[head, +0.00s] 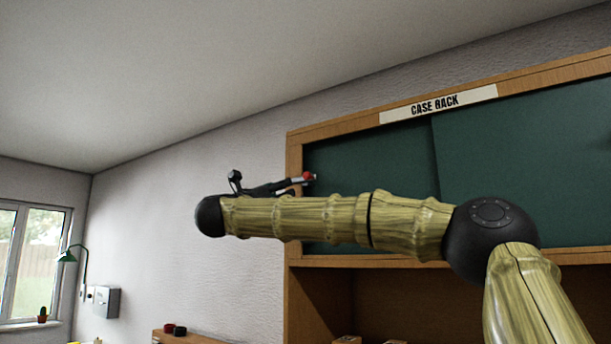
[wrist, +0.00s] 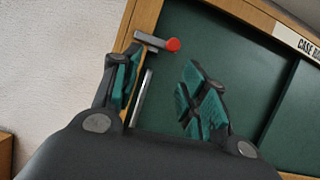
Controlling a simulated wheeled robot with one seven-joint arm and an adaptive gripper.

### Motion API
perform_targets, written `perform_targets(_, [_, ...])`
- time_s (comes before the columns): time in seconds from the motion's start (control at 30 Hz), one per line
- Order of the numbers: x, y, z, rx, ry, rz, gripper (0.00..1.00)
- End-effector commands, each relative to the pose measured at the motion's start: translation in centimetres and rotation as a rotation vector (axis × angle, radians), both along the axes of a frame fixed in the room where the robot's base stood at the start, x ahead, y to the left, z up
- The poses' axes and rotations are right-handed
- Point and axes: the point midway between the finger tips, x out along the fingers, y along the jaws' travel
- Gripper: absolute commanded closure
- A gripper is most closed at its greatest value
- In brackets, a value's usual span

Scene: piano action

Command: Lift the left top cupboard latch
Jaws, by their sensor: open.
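The left top cupboard latch is a grey bar (wrist: 150,40) with a red knob (wrist: 173,44) at its right end. It sits on the wooden frame at the left edge of the green cupboard door (wrist: 215,40). In the head view the red knob (head: 308,176) shows just beyond my gripper (head: 272,188). In the wrist view my gripper (wrist: 160,64) is open and empty, its teal-padded fingers apart. The latch lies just past the fingertips, above the gap between them in the picture. I cannot tell whether a finger touches it.
The cupboard has a wooden frame (head: 293,160), a second green panel (head: 530,150) and a "CASE RACK" sign (head: 438,104). A pale upright strip (wrist: 141,98) shows between my fingers. An open wooden compartment (head: 440,300) lies below.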

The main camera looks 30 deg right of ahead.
Motion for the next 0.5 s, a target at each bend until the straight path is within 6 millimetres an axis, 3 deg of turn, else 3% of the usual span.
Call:
perform_targets(0.03, [-0.7,-0.6,1.1,0.019,-0.025,-0.006,0.57])
perform_targets(0.17, [-1.5,-1.5,2.3,0.045,-0.058,-0.011,0.57])
perform_targets(0.5, [-0.3,-4.6,4.1,0.045,-0.057,-0.011,0.57])
